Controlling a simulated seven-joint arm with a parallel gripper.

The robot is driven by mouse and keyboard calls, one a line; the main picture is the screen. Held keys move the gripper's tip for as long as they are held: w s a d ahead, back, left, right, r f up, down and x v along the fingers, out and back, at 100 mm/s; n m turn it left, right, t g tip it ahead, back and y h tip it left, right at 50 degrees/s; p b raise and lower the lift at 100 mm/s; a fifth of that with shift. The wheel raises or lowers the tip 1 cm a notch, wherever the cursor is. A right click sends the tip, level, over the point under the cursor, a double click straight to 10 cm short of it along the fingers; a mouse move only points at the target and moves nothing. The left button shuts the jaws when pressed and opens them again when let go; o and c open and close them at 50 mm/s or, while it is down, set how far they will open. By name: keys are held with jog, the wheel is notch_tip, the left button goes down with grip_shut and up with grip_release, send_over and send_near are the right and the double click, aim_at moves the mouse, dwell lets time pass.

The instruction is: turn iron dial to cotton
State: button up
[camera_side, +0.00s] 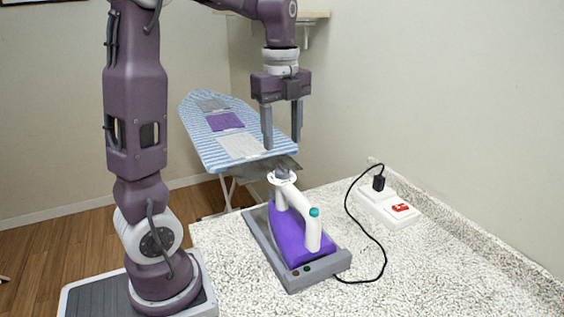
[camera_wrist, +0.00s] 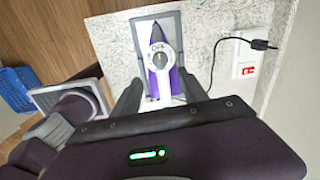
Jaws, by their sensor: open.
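The iron (camera_side: 296,233) is purple with a white handle and sits in a grey tray (camera_side: 262,241) on the speckled counter. Its dial (camera_side: 283,175) is a grey knob on a white disc at the far end of the handle. In the wrist view the dial (camera_wrist: 160,59) faces up, with dark lettering on its upper rim too small to read surely; the iron's purple body (camera_wrist: 157,35) shows around it. My gripper (camera_side: 282,143) points down, open and empty, above the dial and apart from it. In the wrist view its fingers (camera_wrist: 161,84) stand either side of the iron.
A white power strip (camera_side: 389,205) with a red switch and a black plug stands right of the iron. Its black cord (camera_side: 366,233) loops beside the tray. A striped ironing board (camera_side: 200,130) with folded cloths stands behind. The counter's front right is clear.

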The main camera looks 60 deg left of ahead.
aim_at(282, 167)
jog(key=shift+m, duration=0.5)
jog(key=f, duration=0.5)
jog(key=a+f, duration=0.1)
jog(key=f, duration=0.1)
jog(key=shift+w+f, duration=0.2)
grip_shut()
